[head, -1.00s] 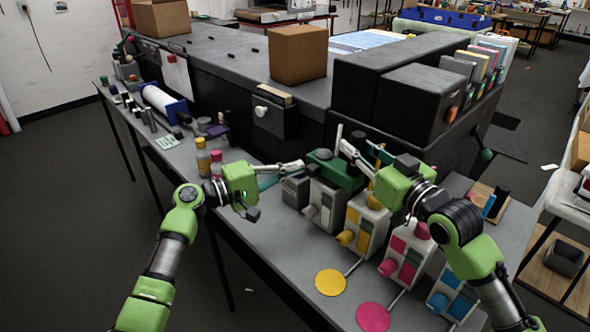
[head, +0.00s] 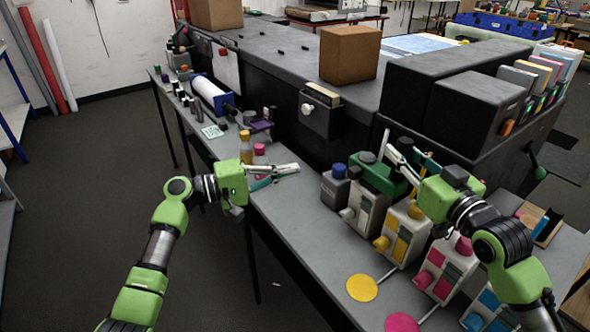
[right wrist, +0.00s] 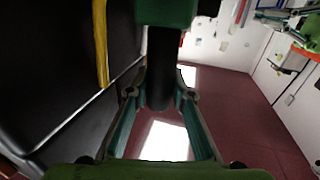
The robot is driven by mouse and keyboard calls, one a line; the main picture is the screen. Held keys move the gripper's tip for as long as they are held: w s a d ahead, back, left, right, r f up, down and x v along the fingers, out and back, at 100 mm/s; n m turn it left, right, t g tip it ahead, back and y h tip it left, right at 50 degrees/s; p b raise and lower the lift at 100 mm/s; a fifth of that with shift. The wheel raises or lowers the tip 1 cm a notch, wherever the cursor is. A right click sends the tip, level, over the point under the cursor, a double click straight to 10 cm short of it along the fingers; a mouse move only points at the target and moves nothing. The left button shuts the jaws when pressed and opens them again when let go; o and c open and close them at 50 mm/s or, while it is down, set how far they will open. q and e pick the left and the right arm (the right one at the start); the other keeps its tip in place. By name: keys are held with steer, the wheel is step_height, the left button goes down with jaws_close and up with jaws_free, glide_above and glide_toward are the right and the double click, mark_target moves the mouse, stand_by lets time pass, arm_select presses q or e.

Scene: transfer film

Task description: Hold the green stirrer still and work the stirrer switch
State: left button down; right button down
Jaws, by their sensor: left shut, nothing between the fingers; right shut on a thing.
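My right gripper (head: 391,156) is at the stirrer's upper part. In the right wrist view its fingers (right wrist: 160,95) are shut around a dark cylinder (right wrist: 160,70) below a green block (right wrist: 166,12). My left gripper (head: 298,168) is shut and empty over the bench, left of the stirrer and apart from it. I cannot make out the stirrer's switch clearly.
A grey box with a blue top (head: 335,188) stands just left of the stirrer. Yellow (head: 402,228) and pink (head: 445,265) machines stand to its right, with a yellow disc (head: 361,288) in front. Small bottles (head: 246,146) stand behind my left gripper.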

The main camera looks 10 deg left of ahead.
steer(key=c, duration=1.7)
jaws_free()
